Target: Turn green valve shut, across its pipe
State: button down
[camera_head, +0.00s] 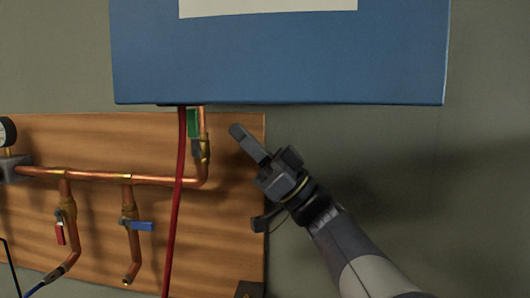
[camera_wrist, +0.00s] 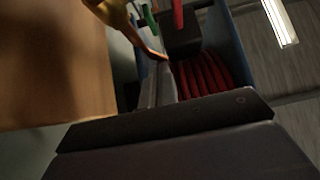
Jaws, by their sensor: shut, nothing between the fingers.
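The green valve handle (camera_head: 193,123) shows in the head view just under the blue box, on the vertical copper pipe (camera_head: 203,160) at the board's right side. The handle looks upright, along its pipe, and the red hose partly hides it. My gripper (camera_head: 236,131) is shut and empty, a little right of the green handle and apart from it, pointing up and left. In the wrist view a small green piece (camera_wrist: 149,16) shows at the top, beside the brass and copper pipe (camera_wrist: 118,18). My closed fingers (camera_wrist: 160,82) are in the middle of that view.
A blue box (camera_head: 280,60) hangs directly above. A red hose (camera_head: 177,210) runs down in front of the wooden board (camera_head: 232,220). A red-handled valve (camera_head: 59,233) and a blue-handled valve (camera_head: 138,226) sit lower left. A gauge (camera_head: 7,132) is at the left edge. The wall at right is bare.

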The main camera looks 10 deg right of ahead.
aim_at(188, 121)
jog(key=shift+w+a+r+p, duration=0.15)
jog(key=shift+w+a, duration=0.15)
jog(key=shift+a, duration=0.5)
jog(key=shift+w+a+r+p, duration=0.1)
jog(key=shift+w+a+r, duration=0.15)
jog(key=shift+a, duration=0.5)
jog(key=shift+w+a+r+p, duration=0.1)
jog(key=shift+w+a, duration=0.2)
jog(key=shift+a, duration=0.5)
jog(key=shift+r+h+p, duration=0.15)
jog(key=shift+h+p, duration=0.15)
jog(key=shift+p, duration=0.2)
jog(key=shift+a+r+h+p, duration=0.15)
jog(key=shift+h+p, duration=0.15)
jog(key=shift+p, duration=0.25)
jog(key=shift+w+a+r+g+h+p, duration=0.25)
jog(key=shift+a+h+p, duration=0.4)
jog(key=shift+p, duration=0.9)
jog(key=shift+w+a+r+g+h+p, duration=0.3)
jog(key=shift+a+p, duration=0.45)
jog(key=shift+p, duration=0.75)
jog(key=shift+w+a+r+g+h+p, duration=0.1)
jog(key=shift+w+a+g+h+p, duration=0.15)
jog(key=shift+a+h+p, duration=0.9)
jog(key=shift+w+f+y+p, duration=0.2)
jog(key=shift+y+p, duration=0.3)
jog(key=shift+p, duration=0.65)
